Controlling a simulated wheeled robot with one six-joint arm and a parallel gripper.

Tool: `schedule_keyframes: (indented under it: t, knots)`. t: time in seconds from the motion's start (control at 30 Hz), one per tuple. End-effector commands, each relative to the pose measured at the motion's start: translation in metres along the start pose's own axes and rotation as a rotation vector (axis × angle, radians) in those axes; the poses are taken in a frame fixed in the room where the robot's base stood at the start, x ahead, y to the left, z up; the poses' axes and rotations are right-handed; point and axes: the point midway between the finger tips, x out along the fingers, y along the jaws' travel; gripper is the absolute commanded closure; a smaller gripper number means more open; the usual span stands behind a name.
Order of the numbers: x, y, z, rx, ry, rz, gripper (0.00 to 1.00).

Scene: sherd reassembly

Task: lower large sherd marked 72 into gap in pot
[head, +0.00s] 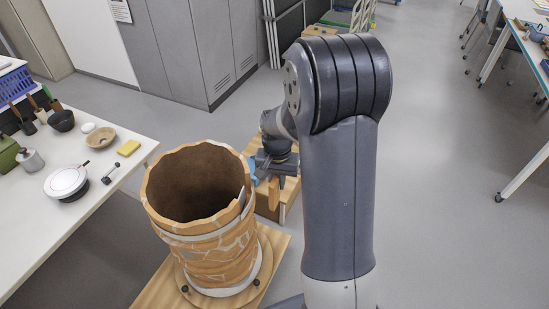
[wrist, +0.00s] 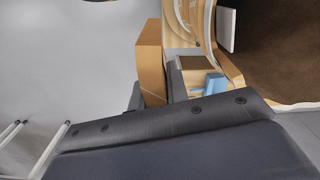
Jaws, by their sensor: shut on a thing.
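The pot (head: 205,250) is a tall, open, orange-brown vessel with pale joint lines and a dark hollow inside. Its rim is uneven, with a pale broken edge at the right. The gap itself is not clearly visible. My gripper (head: 274,176) is just right of the rim, shut on an orange sherd (head: 273,196) that hangs below the jaws, apart from the pot in the head view. The sherd (wrist: 150,60) shows edge-on in the wrist view, left of the pot (wrist: 285,45). Its number is not visible. A small blue piece (wrist: 215,83) lies between them.
A wooden box (head: 286,197) is behind my gripper. Open floor lies to the right.

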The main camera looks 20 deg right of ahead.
Motion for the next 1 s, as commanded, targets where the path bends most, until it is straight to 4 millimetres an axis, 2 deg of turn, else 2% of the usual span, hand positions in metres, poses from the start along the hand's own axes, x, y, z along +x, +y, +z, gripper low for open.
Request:
schedule_keyframes:
  t: [0.03, 0.27, 1.0]
  knots:
    - [-0.008, 0.001, 0.0, 0.007, 0.0, 0.0, 1.0]
    - [-0.01, 0.0, 0.0, 0.021, 0.001, 0.0, 1.0]
    - [0.025, -0.045, -0.002, 0.02, 0.002, -0.001, 1.0]
